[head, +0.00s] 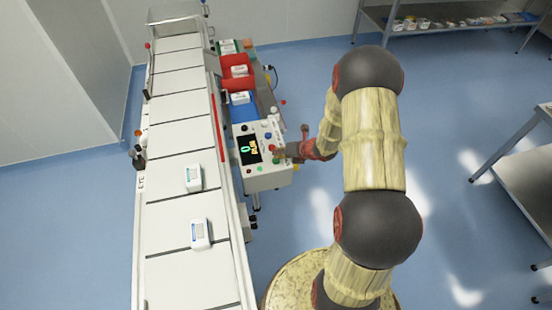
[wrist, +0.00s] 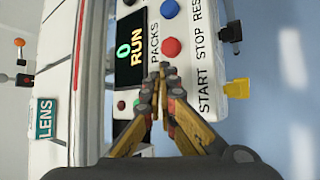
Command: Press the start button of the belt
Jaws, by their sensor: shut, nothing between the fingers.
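The belt's control panel (head: 268,178) is a white box beside the belt, with a dark display (wrist: 130,50) reading 0 and RUN. In the wrist view the panel carries a red button (wrist: 172,47) by the STOP label and a blue button (wrist: 169,8) by the RESET label. The START label (wrist: 205,92) is at the lower right. The start button itself is not visible; my fingers cover the spot beside its label. My gripper (wrist: 160,70) is shut and empty, its fingertips over the panel face. I cannot tell whether they touch it. In the head view my gripper (head: 287,152) is at the panel's right side.
The white belt (head: 180,237) runs along the left, with two white packs (head: 193,178) (head: 199,234) on it. Red and blue bins (head: 243,111) stand behind the panel. A yellow part (wrist: 237,88) juts from the panel's edge. The blue floor to the right is open before metal tables (head: 520,150).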

